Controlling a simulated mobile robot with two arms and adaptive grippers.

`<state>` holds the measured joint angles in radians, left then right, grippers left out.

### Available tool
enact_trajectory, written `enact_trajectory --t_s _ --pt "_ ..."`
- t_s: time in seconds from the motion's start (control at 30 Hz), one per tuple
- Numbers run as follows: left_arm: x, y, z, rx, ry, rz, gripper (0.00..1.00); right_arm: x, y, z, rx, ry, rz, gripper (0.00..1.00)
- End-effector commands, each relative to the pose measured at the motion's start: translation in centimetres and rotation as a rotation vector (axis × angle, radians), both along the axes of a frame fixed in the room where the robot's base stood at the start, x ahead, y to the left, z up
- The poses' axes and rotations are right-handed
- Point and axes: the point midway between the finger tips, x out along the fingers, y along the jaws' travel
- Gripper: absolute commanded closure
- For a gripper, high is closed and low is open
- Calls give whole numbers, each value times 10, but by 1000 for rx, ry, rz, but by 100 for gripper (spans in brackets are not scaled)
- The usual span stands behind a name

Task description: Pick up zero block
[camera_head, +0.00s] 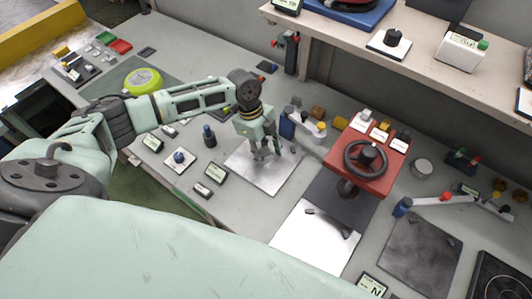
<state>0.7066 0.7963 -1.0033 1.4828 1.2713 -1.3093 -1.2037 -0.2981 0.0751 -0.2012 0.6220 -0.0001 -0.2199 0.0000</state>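My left gripper (267,153) points down over a light metal plate (262,178) in the middle of the bench. Its fingers look apart, and I see nothing between them. I cannot tell which piece is the zero block. Small labelled units lie left of the plate, including one grey unit (215,173) and another one (202,191). Dark knobs, one on a pale base (180,158) and one upright (209,136), stand nearby. My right gripper is not in view.
A red box with a black handwheel (366,160) stands right of the plate. A blue-ended lever (287,124) is close beside my gripper. A raised shelf (425,65) runs along the back right. A yellow-green round thing (143,81) lies at the left.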

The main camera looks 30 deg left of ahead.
Motion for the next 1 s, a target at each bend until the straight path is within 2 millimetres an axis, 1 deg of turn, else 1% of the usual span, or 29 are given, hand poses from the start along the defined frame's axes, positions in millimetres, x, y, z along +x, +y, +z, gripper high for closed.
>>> enact_trajectory --t_s 0.03,0.27,0.67,0.77,0.87,0.97,1.0 --pt "-1 0 -1 0 1 0 80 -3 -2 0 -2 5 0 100" --pt "-1 0 -1 0 2 0 100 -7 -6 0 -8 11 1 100" --pt "0 0 1 0 0 0 100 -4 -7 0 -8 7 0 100" --pt "0 0 4 -1 0 0 100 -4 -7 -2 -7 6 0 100" --pt "1 0 11 -1 -2 1 100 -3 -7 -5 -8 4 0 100" --pt "2 0 25 -1 -7 0 100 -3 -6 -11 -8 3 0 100" --pt "2 0 33 -1 -7 -1 100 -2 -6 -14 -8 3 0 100"
